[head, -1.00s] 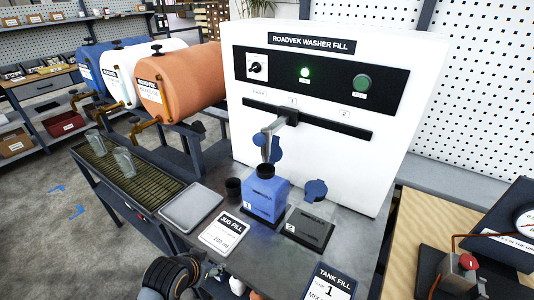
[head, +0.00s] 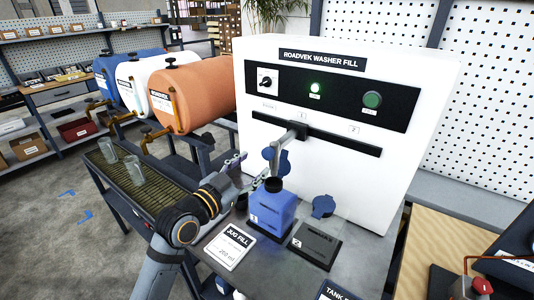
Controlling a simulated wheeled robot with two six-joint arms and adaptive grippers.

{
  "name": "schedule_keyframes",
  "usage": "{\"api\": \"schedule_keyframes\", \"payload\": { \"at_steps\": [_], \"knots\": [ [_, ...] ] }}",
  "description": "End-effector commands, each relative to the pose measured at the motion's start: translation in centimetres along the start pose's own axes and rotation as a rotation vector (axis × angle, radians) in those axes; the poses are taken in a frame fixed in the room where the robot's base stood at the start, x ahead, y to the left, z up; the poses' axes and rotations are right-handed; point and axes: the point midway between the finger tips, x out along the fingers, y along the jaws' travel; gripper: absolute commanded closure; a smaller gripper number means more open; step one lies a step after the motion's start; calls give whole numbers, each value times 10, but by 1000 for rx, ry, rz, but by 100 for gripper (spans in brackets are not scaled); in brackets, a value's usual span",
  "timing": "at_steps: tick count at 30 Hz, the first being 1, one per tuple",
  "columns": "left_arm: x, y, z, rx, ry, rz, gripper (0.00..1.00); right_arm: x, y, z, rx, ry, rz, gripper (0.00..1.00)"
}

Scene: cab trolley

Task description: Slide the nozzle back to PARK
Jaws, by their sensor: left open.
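The grey nozzle (head: 284,146) hangs from the dark horizontal rail (head: 345,140) on the front of the white washer fill machine (head: 410,65). It is at the mark 1 position, and its spout points down over the blue container (head: 272,208). The PARK label, too small to read clearly, seems to be the leftmost mark (head: 268,106) above the rail. My left gripper (head: 250,170) is open, just left of the nozzle and above the container. Contact with the nozzle cannot be told. My right gripper is not in view.
The blue container stands on pad 1; pad 2 (head: 313,243) beside it is empty. A JUG FILL card (head: 229,246) lies in front. Two clear cups (head: 134,170) stand on the grated tray at left. Orange, white and blue tanks (head: 190,90) are behind.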

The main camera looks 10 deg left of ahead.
Motion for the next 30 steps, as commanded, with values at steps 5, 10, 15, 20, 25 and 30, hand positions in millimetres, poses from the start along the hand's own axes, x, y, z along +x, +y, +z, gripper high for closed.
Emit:
{"api": "schedule_keyframes", "payload": {
  "at_steps": [5,10,15,20,25,30],
  "knots": [
    [38,-2,-4,-8,-1,-2,43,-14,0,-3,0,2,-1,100],
    [64,-1,-2,-2,-3,-1,43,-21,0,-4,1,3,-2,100],
    [74,0,0,1,-4,1,43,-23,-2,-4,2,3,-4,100],
    [75,0,1,2,-4,0,43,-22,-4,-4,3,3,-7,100],
    [75,0,1,1,-4,0,55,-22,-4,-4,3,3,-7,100],
    [75,0,1,1,-4,0,79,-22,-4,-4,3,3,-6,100]
  ]
}}
